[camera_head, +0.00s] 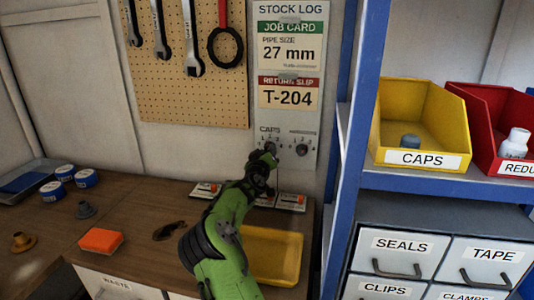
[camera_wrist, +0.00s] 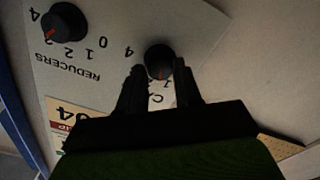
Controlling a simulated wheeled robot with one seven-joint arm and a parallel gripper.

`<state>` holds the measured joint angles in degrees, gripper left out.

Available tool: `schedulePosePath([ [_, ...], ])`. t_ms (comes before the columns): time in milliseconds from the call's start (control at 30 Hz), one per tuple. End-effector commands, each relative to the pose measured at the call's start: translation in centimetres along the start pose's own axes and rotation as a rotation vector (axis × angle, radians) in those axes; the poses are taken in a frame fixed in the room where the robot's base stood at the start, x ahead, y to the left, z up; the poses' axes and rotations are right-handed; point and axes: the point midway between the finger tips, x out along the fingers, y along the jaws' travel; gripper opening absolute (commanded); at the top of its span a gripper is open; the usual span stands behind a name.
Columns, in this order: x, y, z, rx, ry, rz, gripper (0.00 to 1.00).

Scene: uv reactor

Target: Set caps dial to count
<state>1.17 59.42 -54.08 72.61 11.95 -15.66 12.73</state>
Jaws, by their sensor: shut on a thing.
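The caps dial (camera_wrist: 160,56) is a round black knob on the white stock log panel (camera_head: 302,125). In the wrist view it sits between the two fingertips of my gripper (camera_wrist: 159,69), which is shut on it. Its red pointer mark faces the bottom of that upside-down view, toward the CAPS lettering; the number under it is hidden by my fingers. In the head view my gripper (camera_head: 262,161) reaches the panel's lower left and partly covers the dial. The yellow CAPS bin (camera_head: 447,118) on the shelf shows one grey cap (camera_head: 410,141).
The reducers dial (camera_wrist: 66,22) is close beside the caps dial. The blue shelf upright (camera_head: 350,140) stands right of the panel. Wrenches hang on the pegboard (camera_head: 170,90) at upper left.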

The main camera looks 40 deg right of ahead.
Motion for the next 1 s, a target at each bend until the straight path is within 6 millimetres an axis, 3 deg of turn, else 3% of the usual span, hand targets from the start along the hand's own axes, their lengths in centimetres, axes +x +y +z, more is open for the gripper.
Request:
schedulePosePath([
  [400, -0.01, -0.05, -0.05, -0.199, 0.001, -0.002, 0.03],
  [967, -0.01, -0.09, -0.04, -0.229, 0.002, -0.002, 0.03],
  [1000, -0.01, -0.08, -0.04, -0.229, 0.002, -0.001, 0.4],
])
